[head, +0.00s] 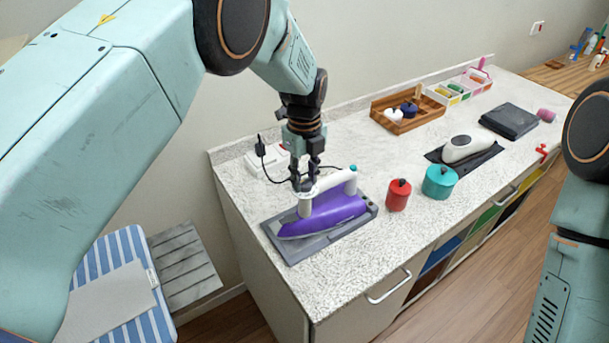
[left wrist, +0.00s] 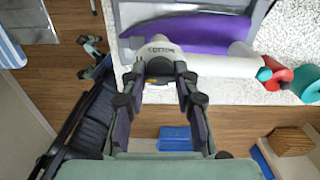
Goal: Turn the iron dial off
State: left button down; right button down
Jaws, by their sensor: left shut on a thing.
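The purple iron (head: 325,214) with a white handle lies on a grey rest (head: 295,247) at the near left end of the counter. The word COTTON shows beside the dial. The purple iron body (left wrist: 190,40) lies beyond it. My right gripper is out of view; only part of my right arm shows at the right edge.
A red pot (head: 398,197) and a teal pot (head: 439,183) stand right of the iron. A wooden tray (head: 408,122), a white device (head: 462,148) and a black folded item (head: 509,121) lie farther back. A cable and white socket block sit behind my gripper.

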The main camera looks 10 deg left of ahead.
pick_arm(q)
jog(key=shift+r+m, duration=0.1)
jog(key=shift+m, duration=0.3)
jog(key=c, duration=1)
grip_release()
jog(key=shift+r, duration=0.45)
notch_tip(320, 180, up, 11)
jog(key=shift+s, duration=0.1)
